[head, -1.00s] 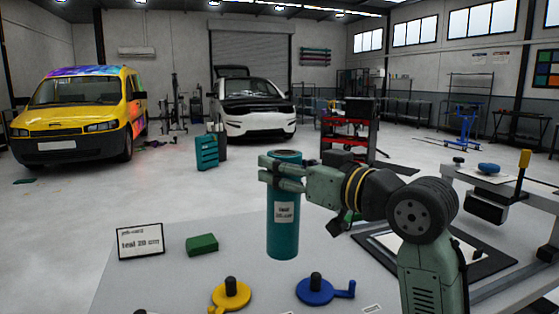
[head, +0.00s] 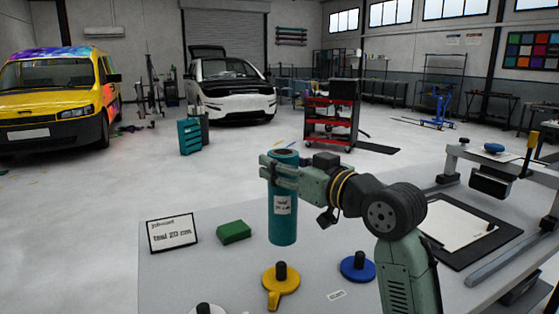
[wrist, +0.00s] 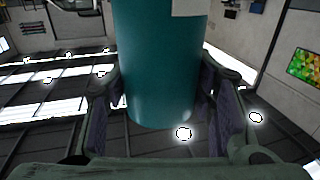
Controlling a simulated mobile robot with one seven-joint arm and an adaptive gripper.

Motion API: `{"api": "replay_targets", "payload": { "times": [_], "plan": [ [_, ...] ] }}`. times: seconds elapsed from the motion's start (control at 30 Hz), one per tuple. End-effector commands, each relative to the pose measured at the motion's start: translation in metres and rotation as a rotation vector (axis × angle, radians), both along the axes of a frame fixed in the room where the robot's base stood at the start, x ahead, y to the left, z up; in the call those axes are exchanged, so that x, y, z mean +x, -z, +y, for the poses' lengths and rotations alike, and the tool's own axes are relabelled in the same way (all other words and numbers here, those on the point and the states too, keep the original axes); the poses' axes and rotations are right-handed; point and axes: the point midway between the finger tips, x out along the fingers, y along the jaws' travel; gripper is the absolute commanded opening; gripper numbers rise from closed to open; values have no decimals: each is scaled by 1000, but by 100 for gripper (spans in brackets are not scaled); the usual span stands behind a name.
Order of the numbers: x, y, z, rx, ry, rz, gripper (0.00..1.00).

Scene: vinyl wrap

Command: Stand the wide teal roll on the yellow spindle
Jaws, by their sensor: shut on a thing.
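The teal roll (head: 283,222) is upright, with a white label on its side. My gripper (head: 278,167) is shut around it near its top. In the wrist view the roll (wrist: 158,70) fills the space between the two fingers (wrist: 163,110). The yellow spindle (head: 281,280) has a dark post and a yellow base with a handle toward the front. It stands on the table below the roll in the head view. The roll's lower end appears above and behind the spindle, apart from its post. The exact height gap is hard to tell.
A blue spindle (head: 357,267) stands right of the yellow one, and a white one (head: 207,309) is cut off at the front edge. A green block (head: 234,232) and a job card reading "teal 20 cm" (head: 172,232) are at left. A dark mat (head: 470,231) lies at right.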

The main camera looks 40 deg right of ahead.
Motion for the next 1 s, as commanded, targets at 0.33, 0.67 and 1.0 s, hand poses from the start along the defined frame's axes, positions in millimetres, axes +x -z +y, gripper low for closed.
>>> {"api": "replay_targets", "payload": {
  "times": [0.33, 0.67, 1.0],
  "plan": [
    [0, 11, -2, -1, 5, 0, 0],
    [0, 43, -2, -1, 5, 0, 0],
    [0, 56, -2, -2, 5, -2, 0]
  ]
}}
